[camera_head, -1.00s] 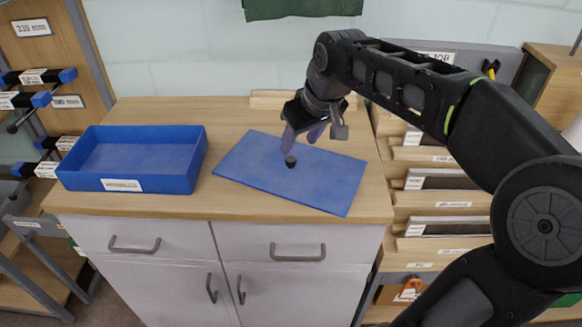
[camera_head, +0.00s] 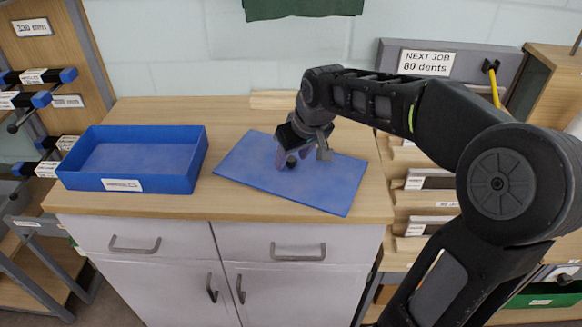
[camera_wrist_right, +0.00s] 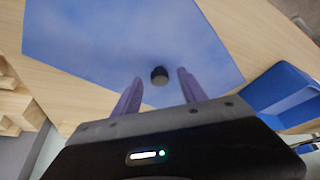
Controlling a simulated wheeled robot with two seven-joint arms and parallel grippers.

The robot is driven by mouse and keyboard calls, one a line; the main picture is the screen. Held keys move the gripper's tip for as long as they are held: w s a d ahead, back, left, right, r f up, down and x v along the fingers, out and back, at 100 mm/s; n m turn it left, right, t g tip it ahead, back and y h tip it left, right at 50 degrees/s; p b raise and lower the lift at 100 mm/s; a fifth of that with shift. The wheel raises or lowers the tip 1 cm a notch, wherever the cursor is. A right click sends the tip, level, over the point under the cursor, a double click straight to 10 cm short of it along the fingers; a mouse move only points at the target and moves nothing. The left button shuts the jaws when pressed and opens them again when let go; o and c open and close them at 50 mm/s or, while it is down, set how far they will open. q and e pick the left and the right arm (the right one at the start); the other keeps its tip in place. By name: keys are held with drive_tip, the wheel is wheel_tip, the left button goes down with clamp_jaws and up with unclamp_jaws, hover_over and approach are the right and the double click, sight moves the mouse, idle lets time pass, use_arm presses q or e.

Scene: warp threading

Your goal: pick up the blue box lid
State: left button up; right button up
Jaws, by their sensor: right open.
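The blue box lid (camera_head: 315,188) lies flat on the wooden cabinet top, with a small dark knob (camera_head: 291,162) at its middle. In the right wrist view the lid (camera_wrist_right: 130,35) fills the upper part, and the knob (camera_wrist_right: 159,75) shows between and a little beyond the finger tips. My right gripper (camera_head: 285,158) is open and low over the lid, its purple fingers close around the knob's place. In the right wrist view the gripper (camera_wrist_right: 160,80) has its fingers apart and nothing held. My left gripper is not in view.
An open blue box (camera_head: 130,184) with a white label stands left of the lid; its corner also shows in the right wrist view (camera_wrist_right: 282,90). A wooden strip (camera_head: 272,101) lies at the back. Racks flank the cabinet (camera_head: 160,235). Bare wood separates box and lid.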

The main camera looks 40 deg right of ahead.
idle(0.6)
clamp_jaws()
idle(0.3)
idle(0.9)
